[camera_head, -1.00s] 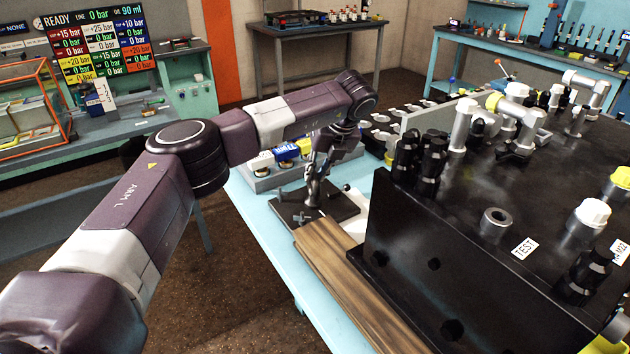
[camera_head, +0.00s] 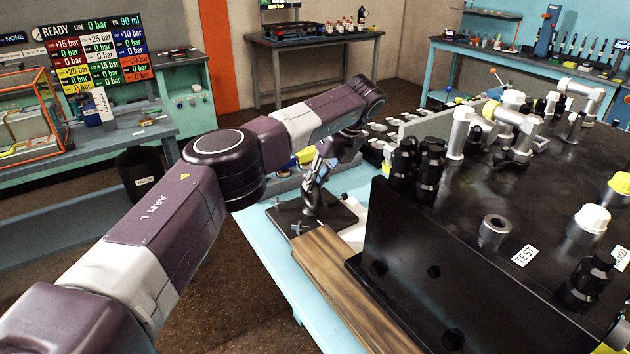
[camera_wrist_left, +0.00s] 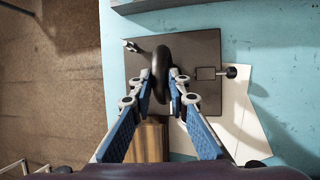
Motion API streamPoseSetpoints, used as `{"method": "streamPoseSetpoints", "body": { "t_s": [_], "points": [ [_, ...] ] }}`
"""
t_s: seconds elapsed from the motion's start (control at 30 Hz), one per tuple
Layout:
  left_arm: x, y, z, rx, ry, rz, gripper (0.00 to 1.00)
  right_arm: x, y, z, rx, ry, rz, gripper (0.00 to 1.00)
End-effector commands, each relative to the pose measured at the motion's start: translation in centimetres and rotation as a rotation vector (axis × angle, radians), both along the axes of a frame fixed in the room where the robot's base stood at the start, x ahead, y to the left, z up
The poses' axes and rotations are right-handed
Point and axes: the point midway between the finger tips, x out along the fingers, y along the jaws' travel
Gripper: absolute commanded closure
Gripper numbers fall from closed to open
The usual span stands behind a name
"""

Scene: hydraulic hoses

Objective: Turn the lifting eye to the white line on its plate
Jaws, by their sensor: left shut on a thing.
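The lifting eye (camera_wrist_left: 160,58) is a dark ring standing on a dark square plate (camera_wrist_left: 208,48) in the left wrist view. My left gripper (camera_wrist_left: 161,83) is shut on the lifting eye, with one blue-padded finger on each side of it. In the head view my left gripper (camera_head: 313,196) reaches down to the plate (camera_head: 342,214), and its fingers mostly hide the eye. I cannot make out the white line on the plate. My right gripper is not in view.
The plate lies on a light blue table (camera_head: 262,240), beside a wooden board (camera_head: 335,280) and white paper (camera_wrist_left: 240,122). A large black block (camera_head: 420,270) with fittings stands close on the right. A small T-handled part (camera_wrist_left: 131,46) and a black-knobbed pin (camera_wrist_left: 230,72) are on the plate.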

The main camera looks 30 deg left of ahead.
Motion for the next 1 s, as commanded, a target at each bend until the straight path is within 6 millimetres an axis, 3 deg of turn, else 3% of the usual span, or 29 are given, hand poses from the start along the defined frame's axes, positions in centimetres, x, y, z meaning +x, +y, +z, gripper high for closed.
{"method": "streamPoseSetpoints", "body": {
  "t_s": [0.1,0.13,0.3,0.67,1.0],
  "points": [
    [0.1,0.0,0.2,0.000,-0.005,-0.002,1.00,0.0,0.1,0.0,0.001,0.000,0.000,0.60],
    [0.1,0.0,0.2,0.000,-0.005,-0.002,0.83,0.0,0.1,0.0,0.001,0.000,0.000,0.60],
    [0.1,0.0,0.1,0.001,-0.004,-0.002,0.67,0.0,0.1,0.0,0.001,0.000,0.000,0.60],
    [0.1,-0.3,0.7,0.000,-0.003,-0.002,0.67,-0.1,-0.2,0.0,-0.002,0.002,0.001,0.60],
    [-0.1,-3.2,6.8,0.001,-0.005,-0.004,0.67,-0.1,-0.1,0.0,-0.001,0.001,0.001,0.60]
  ]
}}
